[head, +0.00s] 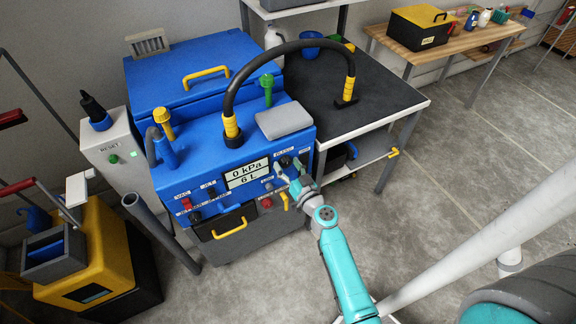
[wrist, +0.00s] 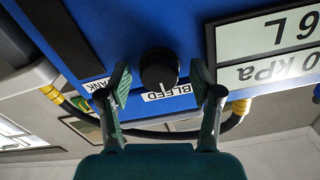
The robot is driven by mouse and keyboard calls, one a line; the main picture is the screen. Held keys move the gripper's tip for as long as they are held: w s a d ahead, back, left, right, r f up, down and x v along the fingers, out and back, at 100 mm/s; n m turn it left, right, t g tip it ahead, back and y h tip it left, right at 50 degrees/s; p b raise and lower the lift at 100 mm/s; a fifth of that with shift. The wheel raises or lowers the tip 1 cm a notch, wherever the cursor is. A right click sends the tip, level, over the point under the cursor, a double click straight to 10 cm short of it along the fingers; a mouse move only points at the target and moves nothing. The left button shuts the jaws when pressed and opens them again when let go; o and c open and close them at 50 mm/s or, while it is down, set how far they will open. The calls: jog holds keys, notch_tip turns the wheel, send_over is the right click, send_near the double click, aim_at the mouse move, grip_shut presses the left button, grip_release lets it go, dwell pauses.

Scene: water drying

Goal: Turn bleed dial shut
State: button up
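The bleed dial (wrist: 159,69) is a round black knob on the blue machine's front panel, beside a white label reading BLEED, upside down in the wrist view. A small pale mark shows on the dial's edge nearest the label. My gripper (wrist: 161,82) is open, with one finger on each side of the dial and a visible gap on both sides. I cannot tell how deep the fingertips reach along the knob. In the head view my gripper (head: 290,170) is at the panel's right part and partly covers the dial (head: 286,161).
The display (head: 247,174) left of the dial reads 0 kPa and 6 L. A red knob (head: 266,202) and a yellow lever (head: 284,200) sit below my gripper. A black hose (head: 290,47) arches above the machine. The dark-topped table (head: 390,85) stands to the right.

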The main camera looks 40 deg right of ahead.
jog(key=v, duration=1.2)
jog(key=shift+a, duration=0.1)
dwell(0.5)
jog(key=s+a+f+n+g+y, duration=0.1)
jog(key=s+a+f+g+y, duration=0.15)
jog(key=s+a, duration=1.1)
jog(key=s+a+r+n+y, duration=0.1)
jog(key=s+a+r+n, duration=0.1)
jog(key=s+r, duration=0.5)
jog(key=s+a+r+n+y, duration=0.1)
jog(key=s+a+r+n, duration=0.2)
jog(key=s+r, duration=0.4)
jog(key=shift+s+a+r, duration=0.15)
jog(key=shift+s+a, duration=0.35)
jog(key=shift+a, duration=0.3)
jog(key=shift+y, duration=0.25)
